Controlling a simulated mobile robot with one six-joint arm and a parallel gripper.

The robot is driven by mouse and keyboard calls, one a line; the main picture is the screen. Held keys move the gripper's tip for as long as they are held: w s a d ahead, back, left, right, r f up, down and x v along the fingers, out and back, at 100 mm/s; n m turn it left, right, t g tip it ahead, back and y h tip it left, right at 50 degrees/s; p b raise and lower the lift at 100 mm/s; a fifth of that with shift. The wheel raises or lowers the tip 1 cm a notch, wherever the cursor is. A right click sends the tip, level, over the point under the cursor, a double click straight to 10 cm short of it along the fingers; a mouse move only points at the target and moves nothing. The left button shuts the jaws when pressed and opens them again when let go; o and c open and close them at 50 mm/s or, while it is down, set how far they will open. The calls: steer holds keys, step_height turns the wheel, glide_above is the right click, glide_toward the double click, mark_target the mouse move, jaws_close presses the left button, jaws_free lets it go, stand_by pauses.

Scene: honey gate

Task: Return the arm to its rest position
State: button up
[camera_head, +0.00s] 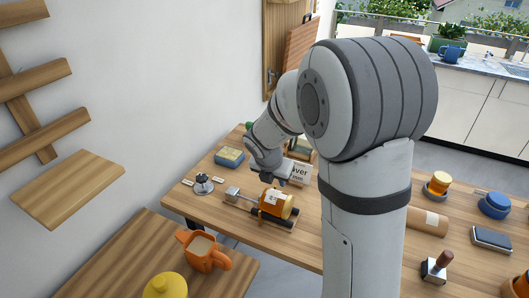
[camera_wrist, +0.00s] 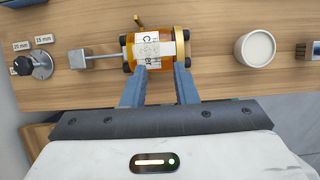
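An amber cylinder (camera_head: 272,200) with a gold end ring and a white label lies on its side on dark rails on the wooden table. A rod with a grey metal block (camera_head: 232,193) extends from its left end. In the wrist view the cylinder (camera_wrist: 150,48) lies just beyond my fingertips. My gripper (camera_wrist: 160,68) is open, its two fingers apart with nothing visibly held between them. In the head view my gripper (camera_head: 276,180) is low, close behind the cylinder, and partly hidden. I cannot tell whether the fingertips touch the cylinder.
A dark round-based knob (camera_head: 203,184) stands left of the cylinder, and a blue tray (camera_head: 229,157) lies behind it. A white cup (camera_wrist: 255,48) stands to the right in the wrist view. An orange mug (camera_head: 203,250) stands on the nearer table.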

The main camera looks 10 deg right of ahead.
steer(key=s+r+m+y, duration=0.1)
steer(key=s+r+m, duration=0.2)
steer(key=s+m, duration=0.5)
steer(key=s+r+m+y, duration=0.1)
steer(key=s+r+m, duration=0.3)
steer(key=s+m, duration=0.4)
steer(key=s+d+r+m, duration=0.1)
steer(key=s+r+m, duration=0.2)
steer(key=s+m, duration=0.5)
steer(key=m, duration=0.5)
steer(key=shift+s+r+y, duration=0.2)
steer(key=shift+s+y, duration=0.1)
steer(key=shift+y, duration=0.1)
